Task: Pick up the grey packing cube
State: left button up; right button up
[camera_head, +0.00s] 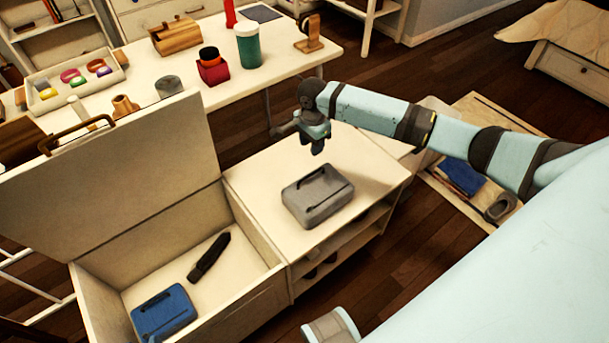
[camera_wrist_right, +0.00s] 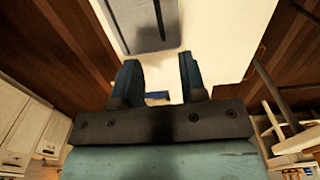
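The grey packing cube (camera_head: 317,196) lies flat on the white top of a low cabinet (camera_head: 251,184), right of the open chest. It also shows at the top of the right wrist view (camera_wrist_right: 143,22), with a dark strip across it. My right gripper (camera_head: 318,146) is above the cabinet top, just behind the cube and apart from it. In the right wrist view its two fingers (camera_wrist_right: 158,82) are spread with nothing between them. My left gripper is not in view.
The open chest (camera_head: 262,291) holds a blue packing cube (camera_head: 163,314) and a dark elongated object (camera_head: 209,257); its raised lid (camera_head: 110,185) stands left.

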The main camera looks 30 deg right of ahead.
jog(key=b, duration=0.2)
send_over(311, 174)
notch_tip(311, 174, down, 8)
jog(key=shift+w+d, duration=0.1)
jog(key=shift+w, duration=0.05)
jog(key=shift+f, duration=0.35)
jog(key=shift+f+b, duration=0.35)
jog(key=shift+b, duration=0.15)
jog(key=shift+f+b, duration=0.3)
jog(key=shift+f, duration=0.25)
notch_tip(311, 174, down, 3)
jog(key=shift+r+b, duration=0.2)
jog(key=shift+b, duration=0.35)
jog(key=shift+f, duration=0.3)
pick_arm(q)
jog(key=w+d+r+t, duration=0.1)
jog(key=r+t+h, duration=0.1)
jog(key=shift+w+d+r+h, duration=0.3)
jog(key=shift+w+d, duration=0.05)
pick_arm(e)
grip_shut()
